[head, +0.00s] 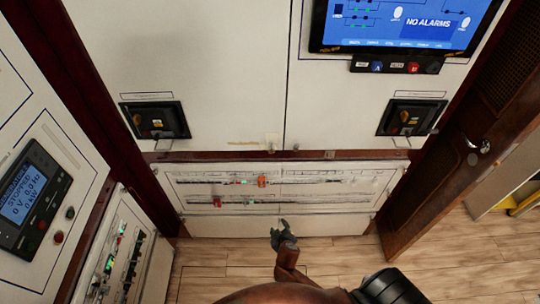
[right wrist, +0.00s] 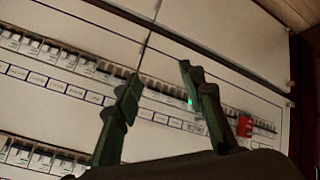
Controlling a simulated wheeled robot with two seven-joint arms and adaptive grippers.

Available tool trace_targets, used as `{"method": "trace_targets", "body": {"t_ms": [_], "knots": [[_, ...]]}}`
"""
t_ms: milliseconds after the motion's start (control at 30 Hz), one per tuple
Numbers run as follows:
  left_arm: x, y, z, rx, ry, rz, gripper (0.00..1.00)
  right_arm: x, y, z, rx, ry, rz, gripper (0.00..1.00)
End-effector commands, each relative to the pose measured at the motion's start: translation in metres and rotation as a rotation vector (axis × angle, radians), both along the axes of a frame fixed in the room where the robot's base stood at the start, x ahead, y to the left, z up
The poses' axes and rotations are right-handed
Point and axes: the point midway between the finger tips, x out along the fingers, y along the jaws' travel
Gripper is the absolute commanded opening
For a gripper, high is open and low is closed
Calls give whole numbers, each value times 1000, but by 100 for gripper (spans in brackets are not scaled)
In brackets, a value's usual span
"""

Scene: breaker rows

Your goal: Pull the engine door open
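A brown wooden door (head: 455,165) with a dark louvred panel and a shiny metal handle (head: 479,146) stands at the right of the head view. I take it for the engine door, and I cannot tell whether it is latched. My right gripper (head: 282,232) is at the lower middle of the head view, in front of the low breaker panel and well left of the door handle. In the right wrist view its two dark fingers (right wrist: 157,88) are spread apart with nothing between them. My left gripper is not in view.
The breaker panel (head: 330,195) has two rows of switches and red tags (head: 262,181). White cabinets (head: 235,70) with black latches and a screen (head: 400,22) stand above it. A control cabinet (head: 30,205) stands at left. The wooden floor (head: 450,265) is clear at lower right.

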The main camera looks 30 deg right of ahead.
Motion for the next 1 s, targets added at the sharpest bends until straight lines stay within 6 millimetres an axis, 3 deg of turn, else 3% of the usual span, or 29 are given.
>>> {"method": "trace_targets", "body": {"t_ms": [33,100,167,200,300,400,500,600,1000], "knots": [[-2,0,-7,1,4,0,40,28,3,47,-23,-99,-17,37],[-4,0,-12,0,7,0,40,54,7,119,-44,-239,-55,37],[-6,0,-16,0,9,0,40,67,9,180,-55,-361,-94,37],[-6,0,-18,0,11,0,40,70,11,218,-57,-439,-120,37],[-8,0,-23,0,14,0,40,68,12,299,-49,-613,-181,37],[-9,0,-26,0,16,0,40,57,11,354,-33,-738,-229,37],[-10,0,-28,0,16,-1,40,49,11,384,-21,-809,-256,37],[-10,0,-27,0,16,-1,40,50,8,394,-18,-831,-265,37],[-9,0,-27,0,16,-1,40,99,-22,394,-22,-830,-263,37]]}}
